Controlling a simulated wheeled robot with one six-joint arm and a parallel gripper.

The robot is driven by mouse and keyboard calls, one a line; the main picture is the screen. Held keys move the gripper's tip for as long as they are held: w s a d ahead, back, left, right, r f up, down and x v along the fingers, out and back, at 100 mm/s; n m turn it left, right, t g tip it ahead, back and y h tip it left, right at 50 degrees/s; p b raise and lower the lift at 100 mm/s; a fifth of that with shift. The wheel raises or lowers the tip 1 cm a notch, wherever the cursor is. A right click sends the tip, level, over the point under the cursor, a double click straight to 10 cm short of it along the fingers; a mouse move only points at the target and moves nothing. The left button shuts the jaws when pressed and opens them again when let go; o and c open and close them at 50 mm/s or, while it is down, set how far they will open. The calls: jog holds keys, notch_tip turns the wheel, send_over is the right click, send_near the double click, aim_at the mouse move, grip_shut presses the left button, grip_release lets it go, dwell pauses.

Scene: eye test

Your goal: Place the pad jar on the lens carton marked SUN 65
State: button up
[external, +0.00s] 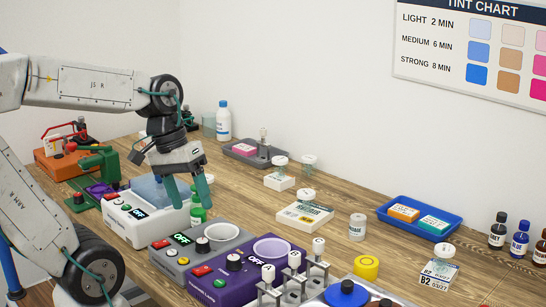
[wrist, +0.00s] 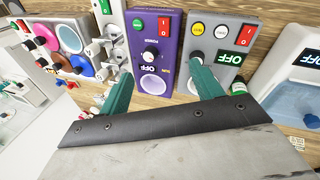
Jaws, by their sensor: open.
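I cannot read SUN 65 on any carton. A pale carton (external: 304,215) with a green-and-white label lies mid-table with a white-lidded jar (external: 306,196) on or just behind it. A second small white carton (external: 279,183) is behind it, near a jar (external: 280,164). A carton marked B2 (external: 439,273) stands at the right with a white-lidded jar (external: 445,251) at its back. A small pale jar (external: 357,227) stands alone; I cannot tell which jar is the pad jar. My gripper (external: 187,190) is open and empty at the left, above the devices; its green fingers show in the wrist view (wrist: 162,88).
A white bath (external: 145,215), a grey device (external: 203,247) and a purple device (external: 248,270) line the front. A green bottle (external: 198,212) is just below my fingers. A blue tray (external: 420,216) and dark bottles (external: 497,232) are right. Bare wood lies around the lone jar.

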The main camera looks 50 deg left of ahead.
jog(key=s+a+m+y, duration=0.2)
jog(key=s+a+y, duration=0.1)
jog(key=s+a, duration=0.1)
jog(key=shift+s+f+m, duration=0.3)
jog(key=shift+s+m, duration=0.1)
jog(key=shift+s, duration=0.2)
